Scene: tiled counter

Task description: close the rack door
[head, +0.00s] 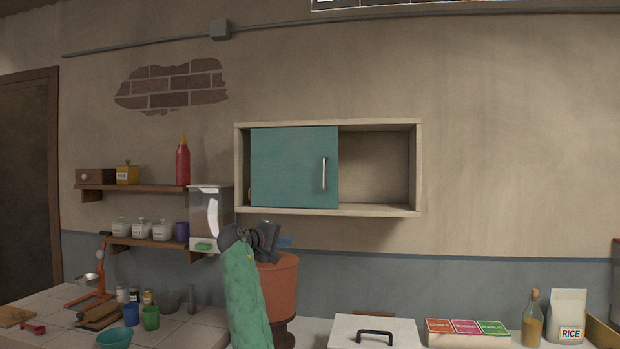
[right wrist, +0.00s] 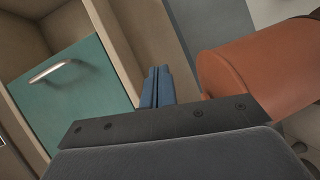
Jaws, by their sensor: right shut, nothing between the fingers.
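The rack (head: 380,210) is a pale wooden wall cabinet. Its flat teal door (head: 285,165) covers the left and middle part of the front, with an upright metal handle (head: 323,174) near the door's right edge. The right part of the front is open and that compartment looks empty. My right gripper (head: 286,242) is below the rack, apart from the door, with its blue fingers together and empty. In the right wrist view the shut fingers (right wrist: 157,87) point up, with the door (right wrist: 75,100) and handle (right wrist: 50,70) to their left. My left gripper is not in view.
An orange pot (head: 280,285) stands right beside my right gripper; it also shows in the right wrist view (right wrist: 250,75). A white dispenser (head: 210,218) and shelves (head: 130,187) are on the wall to the left. A lidded white box (head: 350,335) is on the counter.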

